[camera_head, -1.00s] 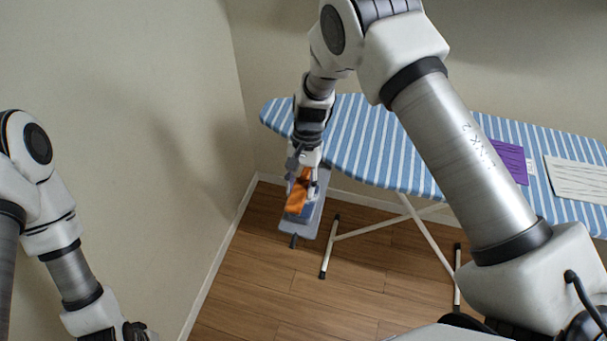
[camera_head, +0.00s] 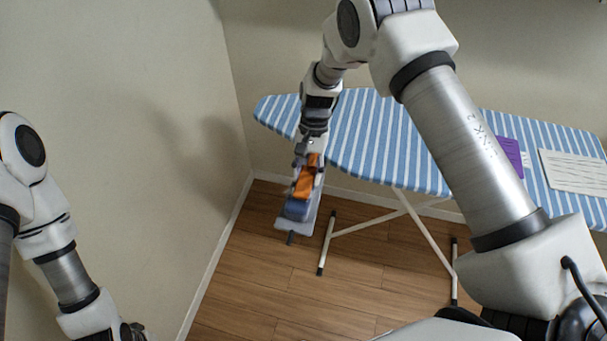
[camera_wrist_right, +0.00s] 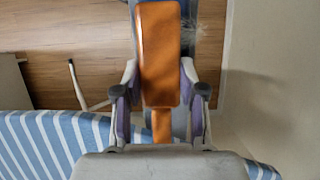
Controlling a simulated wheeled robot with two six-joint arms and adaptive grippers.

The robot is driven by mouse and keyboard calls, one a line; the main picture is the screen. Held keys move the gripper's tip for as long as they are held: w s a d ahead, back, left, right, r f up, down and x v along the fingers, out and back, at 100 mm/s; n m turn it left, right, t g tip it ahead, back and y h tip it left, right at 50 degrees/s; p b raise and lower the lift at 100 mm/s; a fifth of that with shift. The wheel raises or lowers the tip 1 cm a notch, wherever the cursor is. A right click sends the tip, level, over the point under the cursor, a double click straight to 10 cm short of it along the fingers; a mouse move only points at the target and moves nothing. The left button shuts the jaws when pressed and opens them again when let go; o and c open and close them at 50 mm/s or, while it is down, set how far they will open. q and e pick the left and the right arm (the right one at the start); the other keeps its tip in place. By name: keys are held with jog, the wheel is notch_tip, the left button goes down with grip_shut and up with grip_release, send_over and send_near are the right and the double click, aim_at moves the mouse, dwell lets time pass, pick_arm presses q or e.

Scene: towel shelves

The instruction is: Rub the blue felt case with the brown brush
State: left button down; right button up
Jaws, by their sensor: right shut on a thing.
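The brown brush (camera_head: 305,182) looks orange, with a broad block and a narrow handle. My right gripper (camera_head: 308,165) is shut on it; in the right wrist view its fingers (camera_wrist_right: 159,80) flank the brush (camera_wrist_right: 159,50). A blue thing, apparently the felt case (camera_head: 297,210), lies just past the brush, on a grey-blue board beside the ironing board.
A blue-striped ironing board (camera_head: 375,135) stands at the wall, with a purple item (camera_head: 510,155) and a white sheet (camera_head: 575,170) on it. Its white legs (camera_head: 327,245) stand on the wooden floor. Walls meet in a corner close to my right gripper. Pale fuzz (camera_wrist_right: 203,30) shows beside the brush.

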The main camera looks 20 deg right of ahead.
aim_at(305, 188)
jog(key=shift+s+d, duration=0.1)
jog(key=shift+s, duration=0.1)
jog(key=shift+s+a+r+p, duration=0.1)
jog(key=shift+s+a+p, duration=0.35)
jog(key=shift+s, duration=0.2)
jog(key=shift+s+a+p, duration=0.35)
jog(key=shift+s+p, duration=0.05)
jog(key=shift+s, duration=0.25)
jog(key=shift+s+a, duration=0.3)
jog(key=shift+s, duration=0.05)
jog(key=shift+w, duration=0.1)
jog(key=shift+r+p, duration=0.4)
jog(key=shift+p, duration=0.05)
notch_tip(305, 188, up, 5)
jog(key=p, duration=0.3)
jog(key=shift+p, duration=0.3)
